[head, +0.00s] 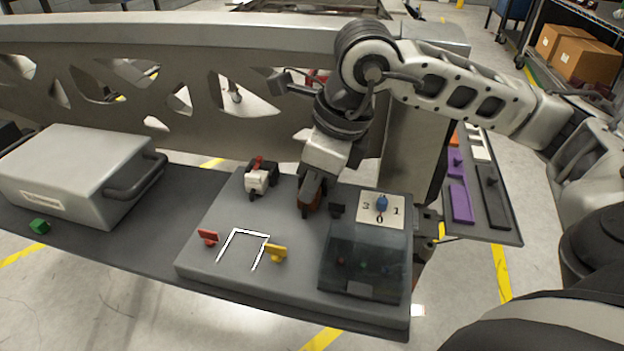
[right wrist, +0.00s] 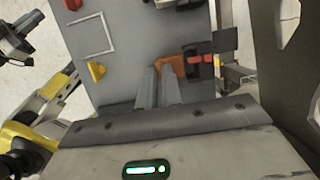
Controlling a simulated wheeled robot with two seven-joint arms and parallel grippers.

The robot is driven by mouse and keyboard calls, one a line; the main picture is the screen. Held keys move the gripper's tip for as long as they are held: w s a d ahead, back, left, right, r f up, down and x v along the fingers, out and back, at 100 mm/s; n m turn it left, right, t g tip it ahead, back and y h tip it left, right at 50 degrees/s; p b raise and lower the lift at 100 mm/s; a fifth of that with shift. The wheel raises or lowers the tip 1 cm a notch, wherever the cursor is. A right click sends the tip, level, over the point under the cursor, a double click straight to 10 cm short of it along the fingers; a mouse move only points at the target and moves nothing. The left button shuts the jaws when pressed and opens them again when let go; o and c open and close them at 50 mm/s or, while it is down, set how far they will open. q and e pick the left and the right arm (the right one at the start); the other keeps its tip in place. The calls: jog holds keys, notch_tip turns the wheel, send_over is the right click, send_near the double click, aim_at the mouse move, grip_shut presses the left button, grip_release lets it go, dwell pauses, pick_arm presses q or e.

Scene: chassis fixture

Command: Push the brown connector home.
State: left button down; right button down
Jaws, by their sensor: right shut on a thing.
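The brown connector (head: 313,207) is low at the tips of my right gripper (head: 310,197), close above or on the grey board (head: 225,225); the fingers hide part of it. In the right wrist view the orange-brown connector (right wrist: 170,67) shows just past the two fingertips (right wrist: 158,73). My right gripper is shut on it. In that view a black part with a red strip (right wrist: 201,59) lies right beside the connector; I cannot tell whether they touch or how deep it sits. My left gripper is not seen.
A white, black and red device (head: 260,177) stands at the board's back. A red lever (head: 208,237), a yellow lever (head: 276,253) and a dark clear-sided box (head: 365,262) flank the board's front. A blue knob (head: 382,203) sits on a numbered plate. A grey case (head: 75,170) stands left.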

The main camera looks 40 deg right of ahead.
jog(key=shift+w+d, duration=0.4)
jog(key=shift+d, duration=0.1)
jog(key=c, duration=1.5)
grip_release()
jog(key=shift+w+r, duration=0.1)
jog(key=shift+r, duration=0.05)
jog(key=shift+d+r+p, duration=0.1)
jog(key=shift+r+p, duration=0.2)
jog(key=shift+r, duration=0.25)
jog(key=shift+r+p, duration=1.6)
jog(key=shift+r, duration=0.8)
